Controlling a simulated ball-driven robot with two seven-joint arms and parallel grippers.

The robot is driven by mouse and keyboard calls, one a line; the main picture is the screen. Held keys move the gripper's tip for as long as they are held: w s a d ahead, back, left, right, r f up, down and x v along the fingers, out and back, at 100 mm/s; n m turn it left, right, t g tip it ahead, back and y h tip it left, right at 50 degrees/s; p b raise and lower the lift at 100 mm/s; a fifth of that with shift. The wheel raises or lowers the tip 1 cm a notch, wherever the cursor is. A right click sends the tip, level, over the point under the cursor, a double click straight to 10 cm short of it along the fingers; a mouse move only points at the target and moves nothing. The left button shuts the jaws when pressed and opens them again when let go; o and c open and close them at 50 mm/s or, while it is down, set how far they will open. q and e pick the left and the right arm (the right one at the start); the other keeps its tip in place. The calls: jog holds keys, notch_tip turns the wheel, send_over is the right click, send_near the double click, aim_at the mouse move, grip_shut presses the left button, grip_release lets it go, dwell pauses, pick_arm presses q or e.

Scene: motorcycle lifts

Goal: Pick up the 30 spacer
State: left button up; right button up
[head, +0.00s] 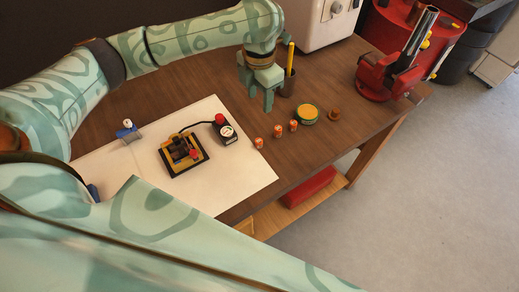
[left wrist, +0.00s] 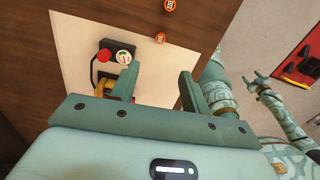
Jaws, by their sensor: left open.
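Three small orange spacers stand in a row on the brown bench: one (head: 258,143) at the edge of the white sheet, a middle one (head: 277,131) and one further right (head: 293,126). Their labels are too small to read, so I cannot tell which is the 30. My left gripper (head: 262,98) is open and empty, above the bench behind the row. In the left wrist view, two spacers (left wrist: 160,38) (left wrist: 170,6) show beyond its parted fingers. My right gripper (left wrist: 258,82) shows small at the right of that view, its fingers apart.
A cup with a yellow pencil (head: 288,82) stands close beside the left gripper. A green-yellow round tin (head: 306,114) and a brown piece (head: 334,114) lie right of the spacers. A gauge box (head: 224,131) and black-yellow fixture (head: 183,157) sit on the sheet. A red vise (head: 385,78) is at right.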

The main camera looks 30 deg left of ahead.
pick_arm(q)
jog(key=f, duration=0.2)
jog(key=b, duration=0.3)
send_over(259, 140)
notch_tip(259, 140, down, 10)
jog(key=shift+d+r, duration=0.1)
jog(key=shift+r, duration=0.1)
jog(key=f+b, duration=0.2)
jog(key=f, duration=0.3)
jog(key=shift+s+f, duration=0.1)
jog(key=shift+s, duration=0.1)
jog(key=shift+w+f, duration=0.1)
jog(key=shift+f, duration=0.3)
pick_arm(e)
notch_tip(259, 140, down, 6)
jog(key=shift+s+a, duration=0.15)
jog(key=shift+s, duration=0.3)
pick_arm(q)
grip_shut()
